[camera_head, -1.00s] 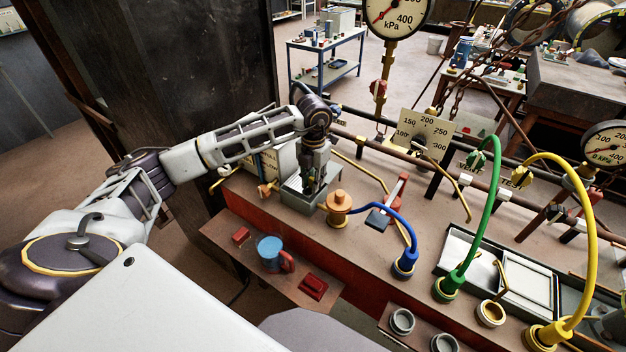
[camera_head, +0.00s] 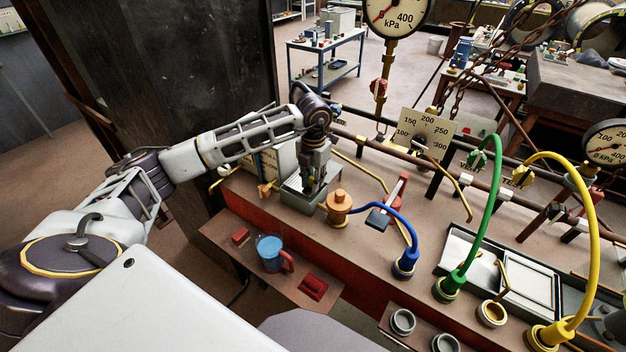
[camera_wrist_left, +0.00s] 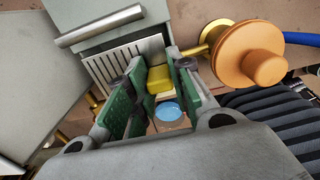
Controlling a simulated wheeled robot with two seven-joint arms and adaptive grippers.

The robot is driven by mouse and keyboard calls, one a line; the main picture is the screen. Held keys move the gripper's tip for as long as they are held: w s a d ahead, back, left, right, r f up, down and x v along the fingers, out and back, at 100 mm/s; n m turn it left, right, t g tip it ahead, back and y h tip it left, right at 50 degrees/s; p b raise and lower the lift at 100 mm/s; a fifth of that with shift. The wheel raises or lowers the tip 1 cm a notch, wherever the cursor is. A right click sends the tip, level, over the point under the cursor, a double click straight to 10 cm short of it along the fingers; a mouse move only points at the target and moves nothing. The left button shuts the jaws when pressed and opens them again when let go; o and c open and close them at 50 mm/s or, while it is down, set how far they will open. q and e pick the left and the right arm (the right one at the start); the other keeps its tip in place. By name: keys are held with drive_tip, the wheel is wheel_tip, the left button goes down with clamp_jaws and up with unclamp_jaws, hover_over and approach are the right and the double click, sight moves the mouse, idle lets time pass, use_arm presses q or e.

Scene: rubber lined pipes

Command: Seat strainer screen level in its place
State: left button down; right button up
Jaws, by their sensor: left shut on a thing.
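The strainer screen (camera_wrist_left: 122,66) shows in the left wrist view as a pale slatted panel inside a grey-green open box (camera_wrist_left: 82,15). In the head view the box (camera_head: 297,201) stands at the bench's left end. My left gripper (camera_head: 309,190) points down into the box. In the wrist view its green-padded fingers (camera_wrist_left: 156,78) are shut on a yellow grip (camera_wrist_left: 158,79) beside the slats. The fingers hide part of the screen, and I cannot tell whether it lies level. My right gripper is not in view.
An orange knobbed fitting (camera_head: 338,206) stands close to the right of the box. A blue hose (camera_head: 385,211) curves beyond it. A blue mug (camera_head: 270,252) and red blocks (camera_head: 313,287) sit on the lower front shelf. Pipes (camera_head: 372,143) run behind the box.

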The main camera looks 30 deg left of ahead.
use_arm(q)
drive_tip(key=shift+f+b, duration=0.9)
drive_tip(key=shift+f, duration=0.3)
idle(0.8)
drive_tip(key=c, duration=1.2)
unclamp_jaws()
drive_tip(key=shift+r, duration=0.1)
drive_tip(key=shift+r, duration=5.9)
drive_tip(key=shift+s+f, duration=0.1)
